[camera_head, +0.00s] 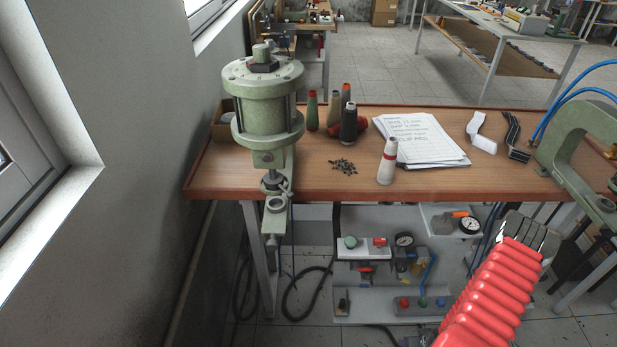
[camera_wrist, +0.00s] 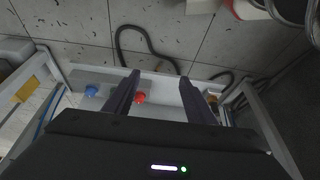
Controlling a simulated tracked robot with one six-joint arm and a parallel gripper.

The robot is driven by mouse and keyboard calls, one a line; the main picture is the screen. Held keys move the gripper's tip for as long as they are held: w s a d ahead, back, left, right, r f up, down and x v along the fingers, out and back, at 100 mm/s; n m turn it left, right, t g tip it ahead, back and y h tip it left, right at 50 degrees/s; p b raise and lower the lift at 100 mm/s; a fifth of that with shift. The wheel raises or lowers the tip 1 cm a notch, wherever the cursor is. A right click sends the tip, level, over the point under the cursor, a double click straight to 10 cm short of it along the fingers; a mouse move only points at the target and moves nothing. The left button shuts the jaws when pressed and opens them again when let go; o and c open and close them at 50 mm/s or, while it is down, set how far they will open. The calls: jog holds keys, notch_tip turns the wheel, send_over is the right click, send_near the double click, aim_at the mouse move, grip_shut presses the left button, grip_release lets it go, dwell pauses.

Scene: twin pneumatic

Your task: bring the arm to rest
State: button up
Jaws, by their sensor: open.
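My gripper shows in the wrist view (camera_wrist: 160,92) with its two dark fingers spread apart and nothing between them. Behind the fingers lie a pale shelf and the tiled floor. In the head view my arm, in a ribbed red sleeve, reaches up from the lower right. The gripper end (camera_head: 530,232) is in front of the table's front edge, at the right. The fingertips are hard to make out there. The arm appears apart from the bench things.
A wooden workbench (camera_head: 330,184) carries a green pneumatic press (camera_head: 263,112), thread cones, papers (camera_head: 420,138) and small dark parts. Another green press (camera_head: 580,150) stands at the right. Below is a shelf with gauges and red, green and blue buttons (camera_head: 422,303). A wall is at the left.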

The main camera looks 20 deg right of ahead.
jog(key=w+a+r+m+g, duration=0.1)
jog(key=w+a+r+g, duration=0.15)
jog(key=r, duration=1.35)
jog(key=w+a+r+m+g, duration=0.1)
jog(key=a+r+g, duration=0.15)
jog(key=r, duration=1.25)
jog(key=s+a+r+n+t, duration=0.1)
jog(key=a+r+n+t, duration=0.1)
jog(key=a+r, duration=1.1)
jog(key=s+a+r+n+t, duration=0.2)
jog(key=a+r, duration=1.1)
jog(key=r, duration=0.8)
jog(key=shift+a+r+n+t+y, duration=0.3)
jog(key=shift+r+n+t+y, duration=0.15)
jog(key=shift+t, duration=0.65)
jog(key=shift+f, duration=0.15)
